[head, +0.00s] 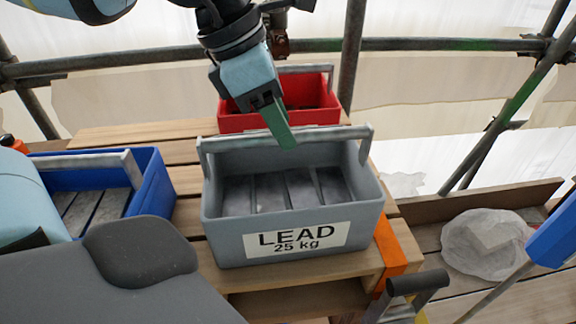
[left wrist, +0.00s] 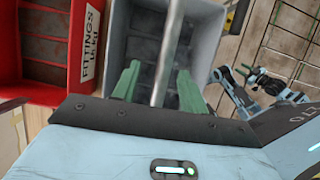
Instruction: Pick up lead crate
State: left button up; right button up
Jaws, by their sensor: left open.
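The lead crate (head: 295,240) is a grey open box labelled "LEAD 25 kg", standing on wooden planks in the middle of the head view. Grey slabs lie inside it, and a grey bar handle (head: 230,144) spans its top. My left gripper (head: 284,138) comes down from above at this handle, its green fingers open. In the left wrist view the handle (left wrist: 168,50) runs between the two spread fingers (left wrist: 158,88), with the grey crate (left wrist: 203,30) beyond. No contact shows.
A red crate (head: 230,122) stands close behind the lead crate; its label in the wrist view reads "FITTINGS" (left wrist: 91,43). A blue crate (head: 157,190) with grey slabs is at left. Scaffold tubes (head: 420,44) cross behind.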

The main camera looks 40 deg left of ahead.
pick_arm(q)
jog(key=shift+x, duration=2.55)
jog(key=shift+s+d, duration=0.15)
jog(key=shift+s, duration=0.05)
grip_shut()
